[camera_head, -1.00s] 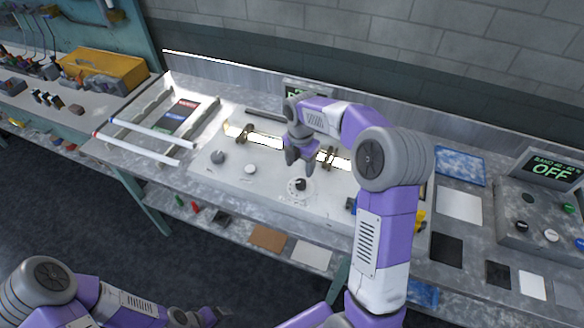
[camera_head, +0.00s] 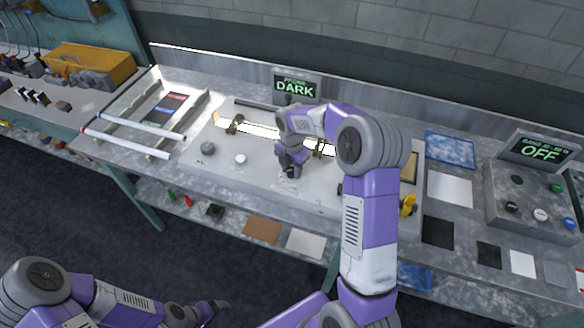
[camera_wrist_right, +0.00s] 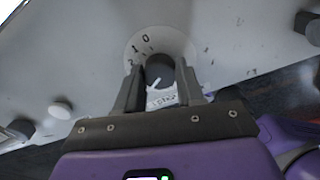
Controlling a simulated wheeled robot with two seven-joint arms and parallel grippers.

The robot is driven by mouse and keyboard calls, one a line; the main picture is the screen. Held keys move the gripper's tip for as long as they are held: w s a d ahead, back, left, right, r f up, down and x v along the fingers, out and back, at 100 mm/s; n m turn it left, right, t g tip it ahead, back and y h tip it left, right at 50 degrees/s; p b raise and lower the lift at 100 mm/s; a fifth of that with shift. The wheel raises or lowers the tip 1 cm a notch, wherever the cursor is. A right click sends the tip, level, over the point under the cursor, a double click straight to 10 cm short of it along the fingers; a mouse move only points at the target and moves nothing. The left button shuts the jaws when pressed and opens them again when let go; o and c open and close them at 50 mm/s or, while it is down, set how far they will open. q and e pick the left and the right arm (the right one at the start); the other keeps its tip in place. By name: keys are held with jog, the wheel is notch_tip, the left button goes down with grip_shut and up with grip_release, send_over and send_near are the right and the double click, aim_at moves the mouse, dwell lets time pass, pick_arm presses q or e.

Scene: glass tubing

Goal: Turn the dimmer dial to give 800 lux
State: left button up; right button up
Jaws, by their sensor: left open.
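The dimmer dial (camera_wrist_right: 160,71) is a dark round knob with a white pointer line, on a pale disc with numbers, in the right wrist view. My right gripper (camera_wrist_right: 160,78) has its two fingers on either side of the knob; whether they press on it is not clear. In the head view my right gripper (camera_head: 290,172) is down at the white panel (camera_head: 225,172) and mostly hides the dial. A display (camera_head: 296,87) behind the panel reads DARK. My left gripper (camera_head: 208,312) is open and empty, low in front of the bench.
A grey knob (camera_head: 208,148) and a white button (camera_head: 240,159) sit left on the panel. Lit glass tubing (camera_head: 262,131) runs behind my right gripper. A second box (camera_head: 535,205) with a display reading OFF (camera_head: 540,150) stands at the right. Glass rods (camera_head: 125,149) lie at the left.

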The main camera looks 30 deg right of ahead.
jog(key=c, duration=0.5)
jog(key=m, duration=0.5)
jog(key=shift+p, duration=0.35)
jog(key=m, duration=1.2)
jog(key=shift+m+p, duration=0.3)
jog(key=m, duration=0.6)
jog(key=shift+m, duration=0.3)
jog(key=o, duration=1.1)
jog(key=shift+c, duration=0.2)
